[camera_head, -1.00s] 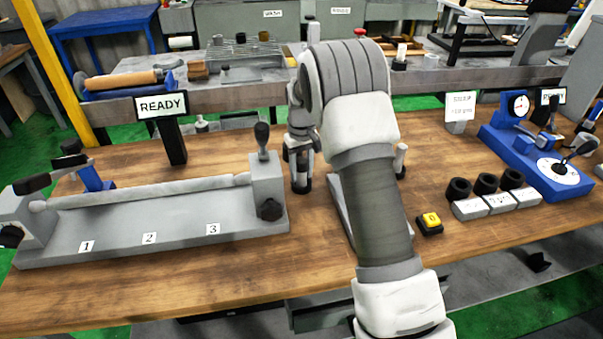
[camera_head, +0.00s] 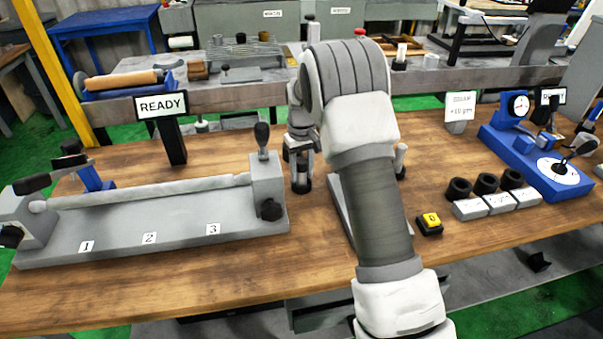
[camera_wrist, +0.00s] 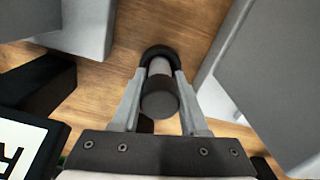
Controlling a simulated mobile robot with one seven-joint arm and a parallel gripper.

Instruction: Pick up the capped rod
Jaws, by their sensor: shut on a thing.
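The capped rod (camera_wrist: 160,97) is a grey cylinder with a dark end nearest the wrist camera and a wide black part at its far end. In the head view the rod (camera_head: 301,183) is upright by the wooden bench top, just right of the grey fixture. My gripper (camera_wrist: 160,76) is shut on it, with one finger on each side. In the head view my gripper (camera_head: 301,155) is above the black lower part, and my arm hides some of the surroundings. Whether the rod touches the bench is hard to tell.
The grey fixture (camera_head: 150,225) numbered 1 to 3 stands left, with a READY sign (camera_head: 161,106) behind. A grey piece (camera_head: 340,205) lies partly behind my arm. A yellow button (camera_head: 430,221), labelled blocks (camera_head: 485,204) and a blue gauge stand (camera_head: 545,165) are right.

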